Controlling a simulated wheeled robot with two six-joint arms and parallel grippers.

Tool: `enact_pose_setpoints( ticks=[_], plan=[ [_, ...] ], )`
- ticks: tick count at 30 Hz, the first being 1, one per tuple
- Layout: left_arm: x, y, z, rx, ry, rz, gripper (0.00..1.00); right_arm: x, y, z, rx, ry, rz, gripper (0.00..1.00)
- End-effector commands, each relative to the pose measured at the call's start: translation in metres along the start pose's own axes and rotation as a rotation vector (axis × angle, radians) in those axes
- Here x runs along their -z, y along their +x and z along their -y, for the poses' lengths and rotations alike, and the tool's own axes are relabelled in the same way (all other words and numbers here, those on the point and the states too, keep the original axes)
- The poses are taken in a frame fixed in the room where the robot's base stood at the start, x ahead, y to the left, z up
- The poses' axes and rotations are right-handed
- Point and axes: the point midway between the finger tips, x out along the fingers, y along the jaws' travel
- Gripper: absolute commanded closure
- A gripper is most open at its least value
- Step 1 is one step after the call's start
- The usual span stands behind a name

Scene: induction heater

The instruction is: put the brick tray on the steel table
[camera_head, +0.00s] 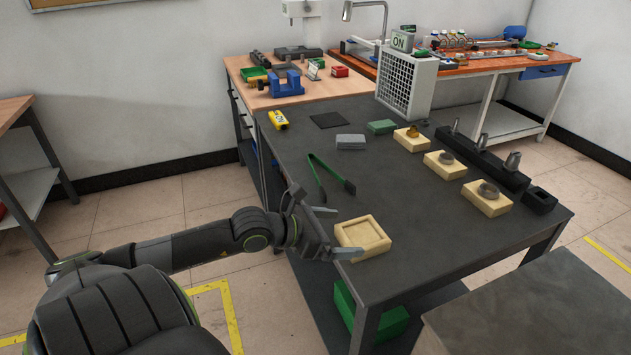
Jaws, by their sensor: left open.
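The brick tray (377,246) is a pale yellow, square, shallow block with a raised rim, and it looks empty. It rests near the front left edge of a dark grey table (420,228). My left gripper (348,231) is open at the tray's left side. One finger lies by the far left corner and the other by the near left edge; I cannot tell whether they touch it. A second grey table top (535,310) shows at the lower right, bare. Which of the two is the steel table is not clear. My right gripper is out of view.
Green-handled tongs (331,174) lie behind the tray. Several pale blocks with small parts, such as one with a ring (487,197), stand at the right, by a black rack (480,160). A grey brick (350,141) and a yellow device (278,120) lie farther back.

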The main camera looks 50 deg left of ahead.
Motion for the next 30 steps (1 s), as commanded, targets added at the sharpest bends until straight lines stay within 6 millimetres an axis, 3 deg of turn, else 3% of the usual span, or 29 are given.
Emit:
enact_pose_setpoints(
  ticks=[6, 12, 25, 30],
  plan=[
    [-0.003, -0.035, 0.000, 0.001, 0.001, -0.007, 0.00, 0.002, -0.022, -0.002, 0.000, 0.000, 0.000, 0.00],
    [-0.003, -0.054, 0.000, 0.001, -0.001, -0.004, 0.00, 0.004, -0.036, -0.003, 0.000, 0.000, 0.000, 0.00],
    [0.002, -0.060, -0.002, -0.003, -0.018, 0.002, 0.00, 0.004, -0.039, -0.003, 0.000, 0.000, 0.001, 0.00],
    [0.030, -0.054, -0.033, -0.069, -0.247, 0.019, 0.00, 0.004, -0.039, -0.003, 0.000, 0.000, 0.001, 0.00]
  ],
)
